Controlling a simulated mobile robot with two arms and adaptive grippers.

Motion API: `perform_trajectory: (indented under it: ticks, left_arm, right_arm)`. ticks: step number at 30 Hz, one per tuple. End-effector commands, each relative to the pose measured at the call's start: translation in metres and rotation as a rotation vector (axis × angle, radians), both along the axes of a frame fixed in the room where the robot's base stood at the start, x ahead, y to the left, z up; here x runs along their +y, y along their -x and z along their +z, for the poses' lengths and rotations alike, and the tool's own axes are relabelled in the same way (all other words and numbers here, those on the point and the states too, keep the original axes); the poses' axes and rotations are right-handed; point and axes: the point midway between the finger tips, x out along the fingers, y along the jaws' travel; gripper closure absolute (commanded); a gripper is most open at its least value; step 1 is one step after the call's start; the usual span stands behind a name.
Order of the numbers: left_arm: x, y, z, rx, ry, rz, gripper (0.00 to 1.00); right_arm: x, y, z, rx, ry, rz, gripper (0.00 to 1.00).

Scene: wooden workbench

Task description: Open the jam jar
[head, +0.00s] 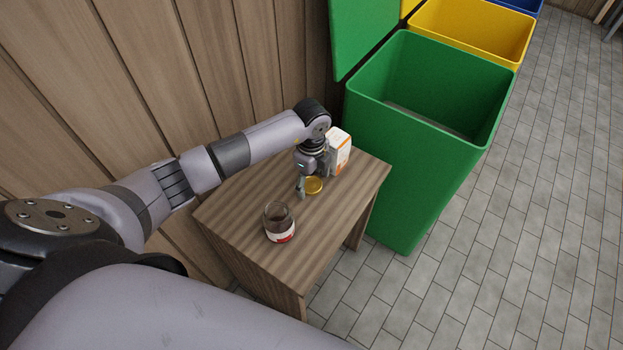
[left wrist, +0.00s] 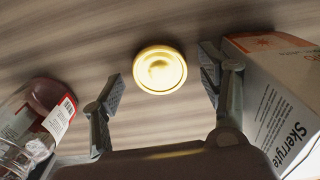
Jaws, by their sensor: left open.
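The glass jam jar (head: 279,222) stands on the small wooden workbench, with a white and red label low on its side and no lid on its mouth. In the left wrist view the jar (left wrist: 36,118) is at the left edge, partly cut off. A round gold lid (head: 314,186) lies on the bench top, apart from the jar. It also shows in the left wrist view (left wrist: 160,70), between and beyond my fingertips. My left gripper (head: 312,181) is open and empty, pointing down close above the lid. My right gripper is in neither view.
A white and orange carton (head: 340,151) stands close beside my left gripper; it fills the right of the left wrist view (left wrist: 283,95). The workbench (head: 235,210) is bare around the jar. A green bin (head: 425,165) stands right of it, with a wooden wall behind.

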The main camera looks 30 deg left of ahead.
Motion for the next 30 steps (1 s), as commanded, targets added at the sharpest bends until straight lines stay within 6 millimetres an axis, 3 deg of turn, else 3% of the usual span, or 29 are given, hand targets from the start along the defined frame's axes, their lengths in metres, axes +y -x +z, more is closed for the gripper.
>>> perform_trajectory:
  ticks: [15,21,30]
  left_arm:
    - [0.001,-0.001,0.100,-0.005,0.000,-0.001,0.32]
    - [0.001,0.000,0.116,-0.002,0.000,0.000,0.32]
    - [0.001,0.000,0.117,0.000,-0.001,0.000,0.32]
  right_arm:
    - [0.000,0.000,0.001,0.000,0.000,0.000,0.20]
    - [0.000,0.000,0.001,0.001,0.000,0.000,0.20]
    - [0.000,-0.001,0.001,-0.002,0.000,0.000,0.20]
